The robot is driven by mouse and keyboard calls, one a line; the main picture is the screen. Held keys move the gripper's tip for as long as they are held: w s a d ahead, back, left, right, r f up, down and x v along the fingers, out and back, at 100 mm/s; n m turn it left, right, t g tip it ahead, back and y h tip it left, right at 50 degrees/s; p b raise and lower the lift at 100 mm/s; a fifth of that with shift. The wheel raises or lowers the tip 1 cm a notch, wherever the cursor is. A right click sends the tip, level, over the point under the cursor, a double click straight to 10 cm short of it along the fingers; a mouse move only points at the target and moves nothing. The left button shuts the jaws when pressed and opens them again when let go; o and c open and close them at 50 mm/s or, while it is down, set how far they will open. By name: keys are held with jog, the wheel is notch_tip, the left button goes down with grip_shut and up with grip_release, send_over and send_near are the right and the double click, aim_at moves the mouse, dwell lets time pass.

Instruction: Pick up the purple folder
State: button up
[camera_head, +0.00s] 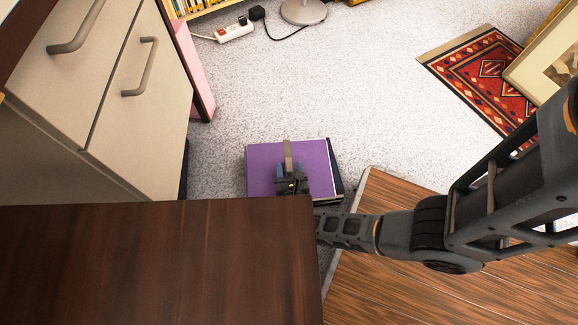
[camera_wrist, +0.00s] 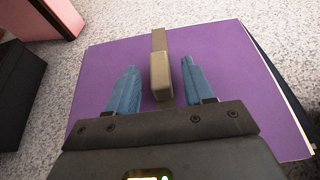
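The purple folder (camera_head: 262,162) lies flat on the carpet beyond the dark brown tabletop, on top of a dark item. In the wrist view the purple folder (camera_wrist: 225,75) fills most of the picture. A tan bar-shaped object (camera_head: 288,150) is on the folder; it also shows in the wrist view (camera_wrist: 159,45). My gripper (camera_head: 290,171) is over the folder, pointing at it. In the wrist view my gripper (camera_wrist: 159,68) is open, its blue fingertips on either side of the tan object with gaps visible. Contact with the folder cannot be told.
A dark brown tabletop (camera_head: 150,260) stands close at the near left. A beige drawer cabinet (camera_head: 110,90) is at the left. A wood-grain surface (camera_head: 400,205) lies under my arm. A red patterned rug (camera_head: 490,70) and framed print (camera_head: 550,60) are at the right. Carpet (camera_head: 330,90) behind the folder is clear.

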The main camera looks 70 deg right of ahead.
grip_shut()
dwell(0.3)
jog(key=shift+r, duration=0.1)
dwell(0.4)
